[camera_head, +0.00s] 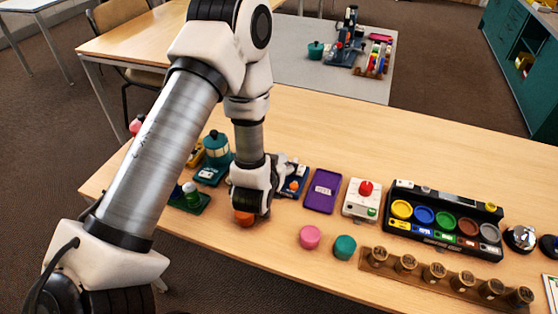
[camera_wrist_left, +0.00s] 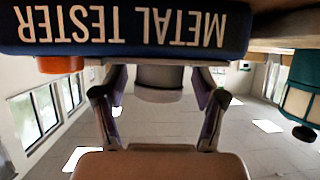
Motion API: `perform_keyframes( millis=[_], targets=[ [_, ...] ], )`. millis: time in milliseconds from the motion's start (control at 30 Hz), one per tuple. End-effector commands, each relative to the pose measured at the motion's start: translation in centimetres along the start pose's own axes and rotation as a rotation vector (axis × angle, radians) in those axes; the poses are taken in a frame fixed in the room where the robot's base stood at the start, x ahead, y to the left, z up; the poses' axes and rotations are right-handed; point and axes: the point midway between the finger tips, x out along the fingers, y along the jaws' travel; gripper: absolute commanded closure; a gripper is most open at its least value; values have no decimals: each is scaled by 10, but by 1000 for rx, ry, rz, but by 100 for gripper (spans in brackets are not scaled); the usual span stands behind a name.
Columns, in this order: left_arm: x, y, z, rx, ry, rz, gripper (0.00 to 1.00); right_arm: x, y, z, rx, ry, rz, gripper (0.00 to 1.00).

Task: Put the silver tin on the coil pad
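My left gripper (camera_head: 250,208) points down at the table, beside an orange tin (camera_head: 243,219). In the left wrist view its two fingers (camera_wrist_left: 160,108) are apart, on either side of a grey cylinder, apparently the silver tin (camera_wrist_left: 160,78). A narrow gap seems to show on each side of it. The blue METAL TESTER (camera_wrist_left: 130,28) appears upside down right behind the tin. In the head view a blue device (camera_head: 293,183), likely the tester, is partly hidden by my gripper. The silver tin is hidden there, and I cannot make out the coil pad clearly. My right gripper is not in view.
A teal lantern-like device (camera_head: 217,149) stands left of my gripper. To the right are a purple tray (camera_head: 322,190), a white box with a red knob (camera_head: 362,200), and a black sorter (camera_head: 447,213). Pink (camera_head: 310,237) and teal (camera_head: 344,247) tins stand in front.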

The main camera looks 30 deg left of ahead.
Motion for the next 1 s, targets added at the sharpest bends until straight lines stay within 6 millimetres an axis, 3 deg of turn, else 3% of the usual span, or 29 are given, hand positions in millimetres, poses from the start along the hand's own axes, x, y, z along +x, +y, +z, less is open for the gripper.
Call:
perform_keyframes(
  millis=[167, 333, 467, 500, 700, 833, 1000],
  targets=[
    [-3, 0, -3, 0, 0, 0, 29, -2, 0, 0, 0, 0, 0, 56],
    [-32, 0, -1, 2, -2, 1, 29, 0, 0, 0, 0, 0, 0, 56],
    [-70, 0, -9, 6, -5, 1, 29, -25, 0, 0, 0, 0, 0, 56],
    [-74, 0, -13, 4, -6, -2, 29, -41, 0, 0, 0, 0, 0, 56],
    [-98, 0, -12, 4, -6, 0, 29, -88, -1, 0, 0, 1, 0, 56],
    [-114, 0, -8, 3, -4, -1, 29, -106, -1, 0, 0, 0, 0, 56],
    [-122, 0, -3, 1, -1, 0, 29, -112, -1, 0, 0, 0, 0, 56]
  ],
)
